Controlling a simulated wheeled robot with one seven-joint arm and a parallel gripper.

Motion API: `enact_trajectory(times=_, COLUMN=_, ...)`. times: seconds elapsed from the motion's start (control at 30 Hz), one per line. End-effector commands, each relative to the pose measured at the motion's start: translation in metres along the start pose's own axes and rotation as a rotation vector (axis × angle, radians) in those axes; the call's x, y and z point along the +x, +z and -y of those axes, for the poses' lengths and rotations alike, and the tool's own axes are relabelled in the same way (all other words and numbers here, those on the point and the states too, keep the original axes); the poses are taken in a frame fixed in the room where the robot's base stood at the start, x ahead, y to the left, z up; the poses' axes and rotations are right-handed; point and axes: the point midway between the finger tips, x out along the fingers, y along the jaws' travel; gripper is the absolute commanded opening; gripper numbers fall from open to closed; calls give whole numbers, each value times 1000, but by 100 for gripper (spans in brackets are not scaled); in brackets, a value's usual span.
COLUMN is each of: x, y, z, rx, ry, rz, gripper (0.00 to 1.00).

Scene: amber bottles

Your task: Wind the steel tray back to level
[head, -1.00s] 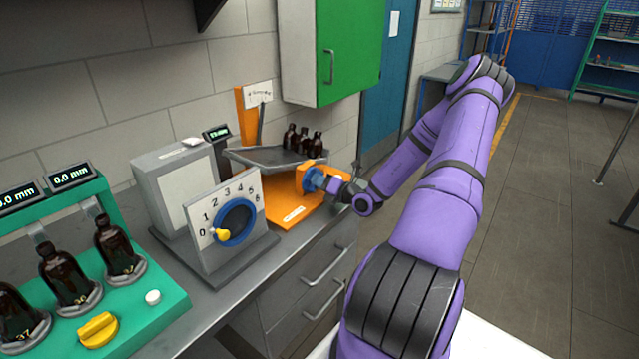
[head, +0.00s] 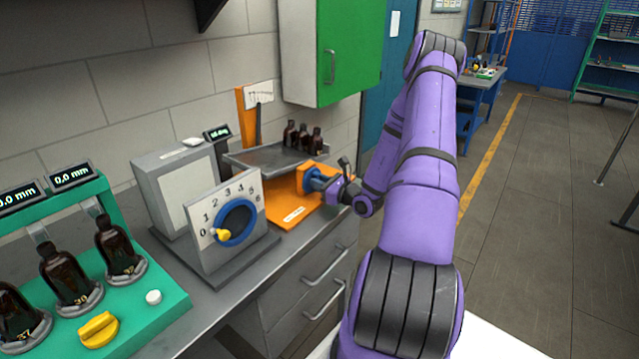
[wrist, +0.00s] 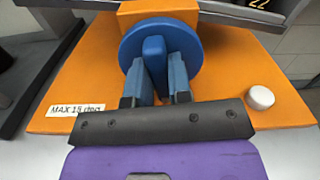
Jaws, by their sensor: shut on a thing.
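The steel tray (head: 262,157) sits tilted on the orange stand at the back of the bench, with several amber bottles (head: 303,137) upright at its right end. My gripper (wrist: 166,84) is shut on the upright blue grip bar of the round blue knob (wrist: 135,47) on the orange block. In the head view my gripper (head: 325,184) is at that knob, which it mostly hides. A scale with a pointer (head: 257,95) stands behind the tray. A small display (head: 217,133) beside it is too small to read surely.
A grey box with a numbered dial (head: 236,222) stands left of the orange base (head: 290,216). A green fixture (head: 150,300) with amber bottles is at the front left. A white button (wrist: 261,97) and a "MAX 15 deg" label (wrist: 76,110) are on the orange base.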

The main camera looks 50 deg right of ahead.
Motion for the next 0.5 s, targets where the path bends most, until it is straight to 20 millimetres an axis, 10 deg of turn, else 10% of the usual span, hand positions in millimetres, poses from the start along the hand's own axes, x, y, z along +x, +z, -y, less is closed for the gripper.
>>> enact_trajectory(times=0.5, x=0, y=-2, z=-2, rx=-488, ry=2, rz=-4, gripper=0)
